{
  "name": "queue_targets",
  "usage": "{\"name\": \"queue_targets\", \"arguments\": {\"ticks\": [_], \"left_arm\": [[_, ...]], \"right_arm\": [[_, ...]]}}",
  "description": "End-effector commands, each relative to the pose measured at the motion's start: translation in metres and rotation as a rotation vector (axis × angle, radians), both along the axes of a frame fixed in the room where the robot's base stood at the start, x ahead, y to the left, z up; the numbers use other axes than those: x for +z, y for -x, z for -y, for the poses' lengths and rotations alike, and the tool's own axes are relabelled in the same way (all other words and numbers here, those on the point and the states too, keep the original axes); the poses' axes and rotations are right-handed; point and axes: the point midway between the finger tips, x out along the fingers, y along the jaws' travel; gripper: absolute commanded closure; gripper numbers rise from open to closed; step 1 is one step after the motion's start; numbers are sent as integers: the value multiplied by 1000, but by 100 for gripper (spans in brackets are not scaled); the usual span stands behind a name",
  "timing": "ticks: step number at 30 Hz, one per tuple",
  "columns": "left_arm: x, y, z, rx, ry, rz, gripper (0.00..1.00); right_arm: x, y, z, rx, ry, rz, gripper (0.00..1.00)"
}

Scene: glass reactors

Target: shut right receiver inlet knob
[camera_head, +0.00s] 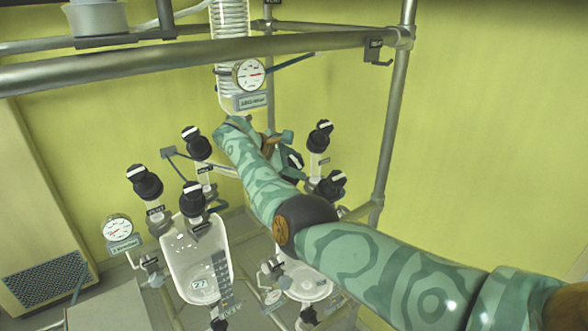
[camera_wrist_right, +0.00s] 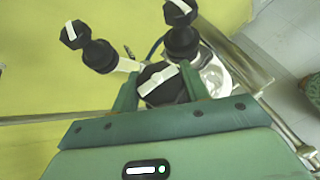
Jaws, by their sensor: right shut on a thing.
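My right gripper (camera_head: 282,149) reaches in among the glassware and is shut on a black knob with a white bar (camera_head: 294,160). In the right wrist view, the gripper's two green fingers (camera_wrist_right: 161,90) stand on either side of this knob (camera_wrist_right: 159,81), and its white bar runs at a slant. The knob sits above the right receiver (camera_head: 305,283), a glass vessel partly hidden by my right arm. The knob's label is hidden, so I cannot read its name. My left gripper is not in view.
Black knobs stand close by at the upper right (camera_head: 320,136) and lower right (camera_head: 331,185). The left receiver (camera_head: 197,265) has several knobs above it. A dial gauge (camera_head: 249,75) hangs above the gripper. Metal frame bars (camera_head: 396,110) surround the glassware.

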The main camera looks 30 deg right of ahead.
Motion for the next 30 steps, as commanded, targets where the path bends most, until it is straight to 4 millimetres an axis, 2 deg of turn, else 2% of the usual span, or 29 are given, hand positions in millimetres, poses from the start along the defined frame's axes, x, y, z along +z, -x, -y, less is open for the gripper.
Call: {"name": "queue_targets", "arguments": {"ticks": [16, 17, 19, 30], "left_arm": [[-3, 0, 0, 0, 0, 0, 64], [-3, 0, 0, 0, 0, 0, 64], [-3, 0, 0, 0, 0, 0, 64], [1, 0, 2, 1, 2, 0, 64]], "right_arm": [[0, 0, 1, -26, -13, -1, 78], [0, 0, 1, -25, -14, 0, 52], [0, 0, 1, -25, -14, 0, 33], [3, 0, 2, -24, -14, -1, 33]]}}
